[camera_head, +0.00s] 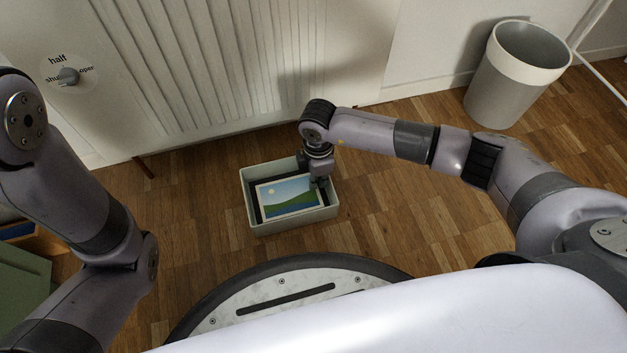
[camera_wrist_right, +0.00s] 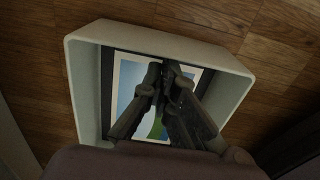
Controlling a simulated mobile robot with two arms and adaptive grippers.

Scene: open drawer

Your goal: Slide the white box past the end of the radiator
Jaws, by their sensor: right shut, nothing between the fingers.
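The white box (camera_head: 291,224) is open-topped and stands on the wooden floor in front of the radiator (camera_head: 220,60). A framed landscape picture (camera_head: 287,196) lies inside it. My right gripper (camera_head: 319,182) reaches down into the box near its right wall. In the right wrist view the shut fingers (camera_wrist_right: 168,78) are over the picture (camera_wrist_right: 127,72), inside the box's walls (camera_wrist_right: 84,95), with nothing between them. I cannot tell whether they touch the box or picture. My left arm comes in at the left, but its gripper is out of view.
A grey bin with a white rim (camera_head: 499,90) stands by the wall at the right. A radiator foot (camera_head: 144,167) shows left of the box. Floor to the right of the box (camera_head: 400,210) is clear.

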